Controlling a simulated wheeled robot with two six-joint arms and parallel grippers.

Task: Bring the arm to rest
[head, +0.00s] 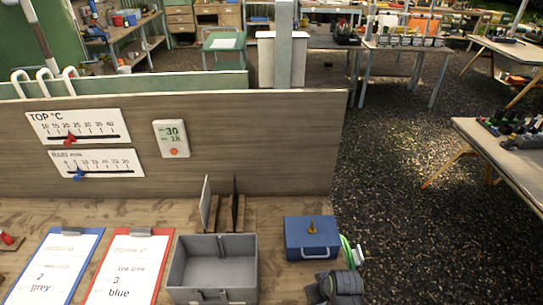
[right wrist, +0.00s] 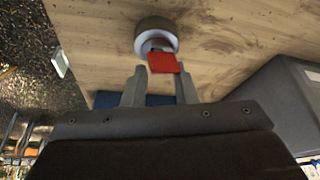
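In the right wrist view my right gripper (right wrist: 161,72) has its two fingers apart. A small red piece (right wrist: 164,63) shows in line with the gap at the fingertips, in front of a round grey thing (right wrist: 156,36) on the wooden table. I cannot tell whether the fingers touch the red piece. A dark grey part at the bottom of the head view (head: 340,287) looks like my right arm, near the blue box (head: 312,239). My left gripper is not in view.
An open grey bin (head: 212,292) stands left of the blue box. Red (head: 130,265) and blue (head: 55,265) clipboards lie further left. A brown panel (head: 250,150) stands behind. The table's right edge drops to gravel.

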